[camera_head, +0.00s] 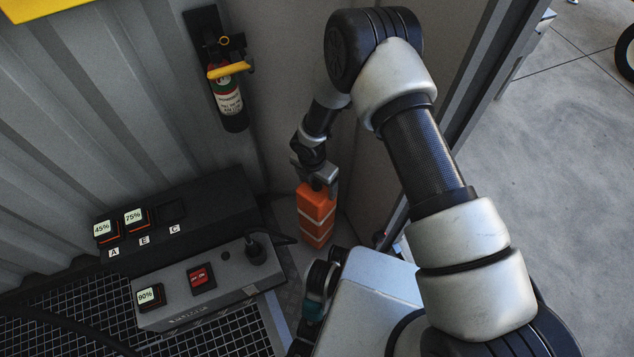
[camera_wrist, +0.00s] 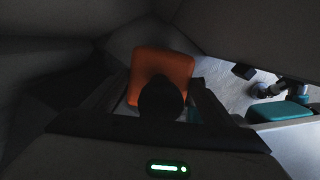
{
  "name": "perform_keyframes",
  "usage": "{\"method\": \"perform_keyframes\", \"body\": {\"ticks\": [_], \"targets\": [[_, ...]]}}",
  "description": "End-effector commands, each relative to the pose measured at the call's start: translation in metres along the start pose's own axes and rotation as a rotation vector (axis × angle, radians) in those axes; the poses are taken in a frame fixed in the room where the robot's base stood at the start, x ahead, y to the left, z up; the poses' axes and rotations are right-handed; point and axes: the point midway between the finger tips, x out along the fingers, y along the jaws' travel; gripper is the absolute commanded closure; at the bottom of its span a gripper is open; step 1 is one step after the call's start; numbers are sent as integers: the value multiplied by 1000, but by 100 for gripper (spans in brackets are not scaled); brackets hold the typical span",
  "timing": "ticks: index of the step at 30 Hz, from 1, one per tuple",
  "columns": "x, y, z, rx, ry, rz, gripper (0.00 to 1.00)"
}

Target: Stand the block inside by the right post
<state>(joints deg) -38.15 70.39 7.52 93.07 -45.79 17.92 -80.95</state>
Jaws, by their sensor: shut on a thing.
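My gripper (camera_head: 318,182) is shut on the top of an orange block (camera_head: 316,218) with pale bands. The block is upright, low in the corner beside the container's right wall. I cannot tell whether its base touches the floor. In the wrist view the orange block (camera_wrist: 177,65) sits between the fingers of my gripper (camera_wrist: 160,97), with a dark round knob on its near face. A dark post (camera_head: 500,65) edges the opening at the right; my arm hides its lower part.
A grey charger box (camera_head: 190,312) with a red switch (camera_head: 202,277) stands left of the block. Behind it is a black rack (camera_head: 222,205) with lit packs and one empty-looking slot. A fire extinguisher (camera_head: 229,98) hangs on the wall. Open concrete floor (camera_head: 575,160) lies outside at right.

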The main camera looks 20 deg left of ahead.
Motion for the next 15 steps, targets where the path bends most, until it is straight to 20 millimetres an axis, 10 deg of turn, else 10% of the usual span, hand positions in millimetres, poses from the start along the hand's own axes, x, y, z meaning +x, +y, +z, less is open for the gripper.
{"method": "perform_keyframes", "body": {"ticks": [15], "targets": [[8, 1, -1, 0, -1, 1, 68]]}}
